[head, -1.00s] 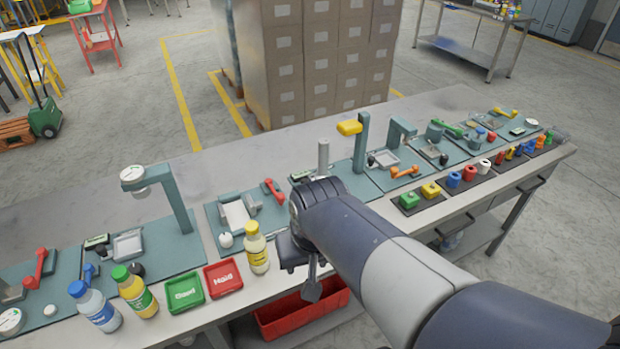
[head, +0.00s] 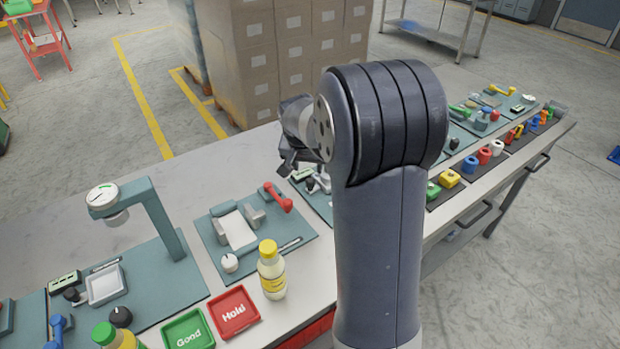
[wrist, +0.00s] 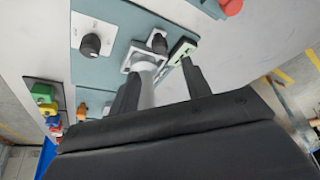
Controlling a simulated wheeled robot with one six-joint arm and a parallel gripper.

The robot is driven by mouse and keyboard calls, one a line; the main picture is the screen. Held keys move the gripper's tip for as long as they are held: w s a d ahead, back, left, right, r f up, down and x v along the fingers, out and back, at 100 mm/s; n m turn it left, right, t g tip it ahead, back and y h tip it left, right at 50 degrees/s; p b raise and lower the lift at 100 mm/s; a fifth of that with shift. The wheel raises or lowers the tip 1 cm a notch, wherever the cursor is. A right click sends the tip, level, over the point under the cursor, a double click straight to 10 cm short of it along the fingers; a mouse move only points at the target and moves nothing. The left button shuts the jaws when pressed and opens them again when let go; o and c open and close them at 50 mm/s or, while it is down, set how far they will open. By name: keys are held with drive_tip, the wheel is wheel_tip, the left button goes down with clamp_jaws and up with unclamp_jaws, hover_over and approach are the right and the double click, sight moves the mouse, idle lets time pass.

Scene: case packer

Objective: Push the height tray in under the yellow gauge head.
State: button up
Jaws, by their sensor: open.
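My gripper (wrist: 162,88) is open in the wrist view, with one dark finger on each side of a pale grey upright post (wrist: 147,88). The post appears to rise from a pale square tray (wrist: 127,64), which I take to be the height tray. I cannot tell whether either finger touches the post. In the head view my gripper (head: 290,158) is above the bench, left of my arm's bulky joint. Only a small part of the station below shows there. The yellow gauge head is hidden behind my arm in the head view and is not seen in the wrist view.
A black knob (wrist: 158,42) and a small green display (wrist: 181,51) are close beyond the tray. Another black knob (wrist: 90,45) sits on the teal plate. A red-handled fixture (head: 278,197), a yellow-capped bottle (head: 271,272) and a dial gauge stand (head: 168,220) are to the left.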

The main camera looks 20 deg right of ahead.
sight(311, 180)
drive_tip(key=x, duration=0.8)
drive_tip(key=shift+f+p, duration=0.35)
drive_tip(key=shift+p, duration=0.05)
clamp_jaws()
